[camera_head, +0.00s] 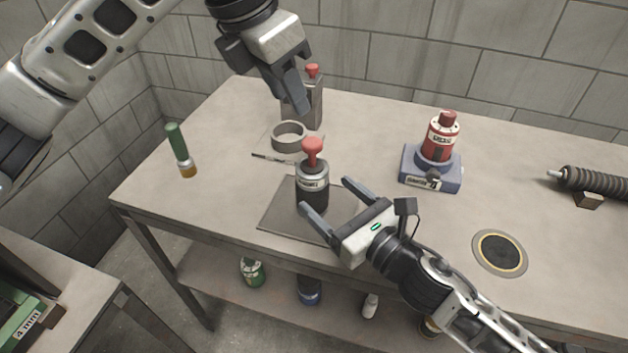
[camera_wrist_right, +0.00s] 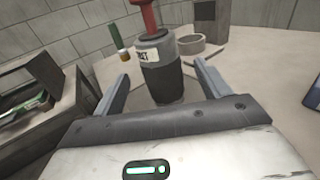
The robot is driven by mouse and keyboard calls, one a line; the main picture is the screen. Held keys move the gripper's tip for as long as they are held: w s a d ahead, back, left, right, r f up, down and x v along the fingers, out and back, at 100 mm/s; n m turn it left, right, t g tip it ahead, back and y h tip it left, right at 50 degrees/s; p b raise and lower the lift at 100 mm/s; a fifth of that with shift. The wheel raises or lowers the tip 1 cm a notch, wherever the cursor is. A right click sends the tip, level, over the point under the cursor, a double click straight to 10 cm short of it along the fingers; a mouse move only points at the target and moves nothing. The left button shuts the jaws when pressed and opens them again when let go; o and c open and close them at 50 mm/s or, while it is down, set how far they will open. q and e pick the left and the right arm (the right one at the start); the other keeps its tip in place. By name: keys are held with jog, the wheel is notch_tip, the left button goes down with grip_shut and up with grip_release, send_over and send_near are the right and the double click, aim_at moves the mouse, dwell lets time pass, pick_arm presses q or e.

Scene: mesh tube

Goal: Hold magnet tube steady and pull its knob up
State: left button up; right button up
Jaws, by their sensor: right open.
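The magnet tube (camera_head: 312,186) stands upright on a dark square mat (camera_head: 276,214) near the table's front edge. It is a dark cylinder with a silver, labelled upper band and a red knob (camera_head: 312,150) on top. My right gripper (camera_head: 325,200) is open with its fingers on either side of the tube at its lower body. In the right wrist view the tube (camera_wrist_right: 160,78) stands between the spread fingers, with gaps on both sides. My left gripper (camera_head: 297,105) is above and behind the knob, apart from it; its finger opening is hard to make out.
A grey block with a red knob (camera_head: 312,72) and a grey ring (camera_head: 289,135) stand behind the tube. A green-handled tool (camera_head: 178,150) is at left. A red device on a blue base (camera_head: 430,167) and a round dark disc (camera_head: 500,252) are at right. A coiled hose (camera_head: 597,180) lies farther right.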

aim_at(312, 142)
jog(key=x, duration=0.5)
jog(key=shift+w+a, duration=0.2)
jog(key=shift+w, duration=0.1)
jog(key=shift+c, duration=0.2)
jog(key=c, duration=1)
pick_arm(q)
jog(key=shift+o, duration=0.6)
pick_arm(e)
jog(key=shift+c, duration=0.9)
pick_arm(q)
jog(key=shift+o, duration=1.1)
jog(key=w+d+r+m+g+y, duration=0.2)
jog(key=d+r+m+y, duration=0.1)
jog(key=m, duration=0.8)
jog(key=f, duration=1.2)
jog(key=shift+w+d, duration=0.15)
jog(key=shift+d, duration=0.05)
jog(key=shift+r, duration=0.1)
